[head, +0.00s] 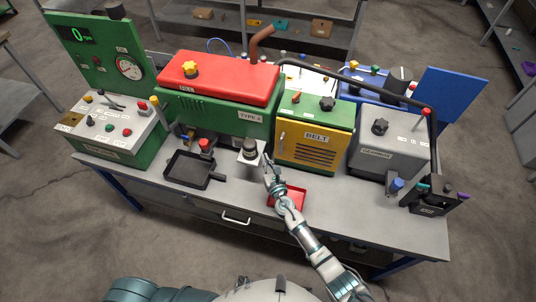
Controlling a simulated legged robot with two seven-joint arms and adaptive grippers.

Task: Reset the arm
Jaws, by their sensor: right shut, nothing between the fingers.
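My right gripper (268,166) is at the end of my right arm, which reaches up from the bottom right. It is shut and empty, and it hangs over the workbench (330,215) in front of the green machine and beside the grey post with a dark knob (250,147). Whether it touches the post is not clear. My left gripper is not in view.
A green machine with red lid (217,115), a yellow BELT box (308,153) and a grey gearbox (385,150) line the bench. A black tray (190,168) sits left. A control panel (108,128) stands at far left. Bare bench lies right of the red tray.

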